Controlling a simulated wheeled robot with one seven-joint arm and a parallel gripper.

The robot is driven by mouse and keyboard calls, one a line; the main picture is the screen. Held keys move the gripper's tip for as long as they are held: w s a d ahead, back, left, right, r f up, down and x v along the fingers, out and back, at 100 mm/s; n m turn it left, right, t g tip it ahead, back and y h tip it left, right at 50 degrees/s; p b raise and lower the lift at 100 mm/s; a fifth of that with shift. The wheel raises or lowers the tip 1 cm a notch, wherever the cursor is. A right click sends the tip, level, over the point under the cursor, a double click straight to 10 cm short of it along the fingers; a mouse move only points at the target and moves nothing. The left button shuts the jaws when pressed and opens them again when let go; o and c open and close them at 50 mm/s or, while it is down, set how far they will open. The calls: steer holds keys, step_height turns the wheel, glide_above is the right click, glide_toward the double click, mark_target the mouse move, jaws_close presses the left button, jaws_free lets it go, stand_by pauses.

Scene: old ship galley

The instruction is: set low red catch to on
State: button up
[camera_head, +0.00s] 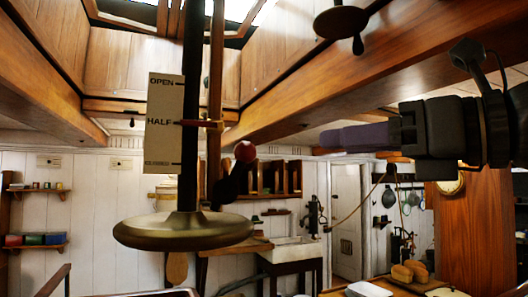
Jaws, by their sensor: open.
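A red ball knob (245,152) sits on a dark curved lever beside the upright poles, left of centre. My gripper (328,138) reaches in from the right, pointing left, with dark purple fingers seen side-on. It is open and looks empty. In the picture its tips are right of the red knob, with a clear gap; the depth between them is hard to judge.
A black pole (192,100) carries a brass disc (183,231) and stands by a card (164,122) marked OPEN and HALF. A wooden beam (400,60) with a dark propeller-like fitting (341,22) runs overhead.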

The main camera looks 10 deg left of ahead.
mark_target(255, 151)
steer(key=shift+a, duration=0.15)
steer(key=p+x, duration=0.4)
steer(key=x, duration=1.3)
steer(key=shift+w+a+p, duration=0.1)
steer(key=shift+p, duration=0.25)
jaws_close()
